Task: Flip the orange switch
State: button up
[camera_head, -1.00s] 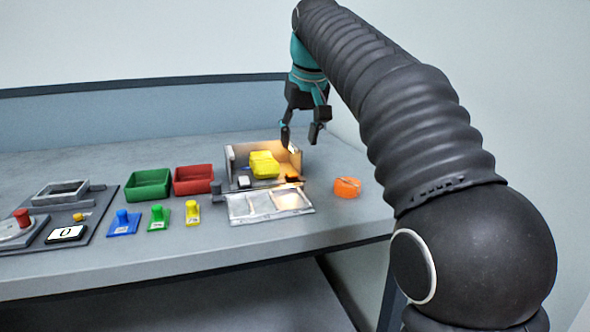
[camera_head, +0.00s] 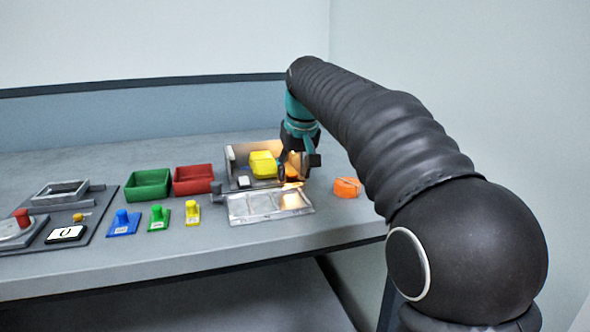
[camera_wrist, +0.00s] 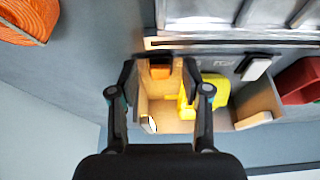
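The orange switch (camera_head: 292,179) sits on the floor of the lit open box (camera_head: 231,163), near its front right corner. In the wrist view the orange switch (camera_wrist: 160,72) shows as a small block between my fingertips. My gripper (camera_head: 297,163) reaches down into the right side of the box, over the switch. In the wrist view my gripper (camera_wrist: 160,75) is open, with its two fingers apart on either side of the switch and nothing held. I cannot tell how far the tips are above it.
A white switch (camera_head: 243,182) is at the box's front left. The metal lid (camera_head: 268,205) lies open in front. An orange round object (camera_head: 346,188) lies to the right. Red (camera_head: 193,180) and green bins (camera_head: 148,185) stand left.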

grip_shut()
jog(key=shift+s+f+t+b, duration=0.1)
jog(key=shift+f+t+b, duration=0.25)
jog(key=shift+b, duration=0.7)
jog(key=shift+r+t+b, duration=0.15)
jog(key=shift+t+b, duration=0.2)
jog(key=shift+b, duration=0.1)
jog(key=shift+r, duration=0.1)
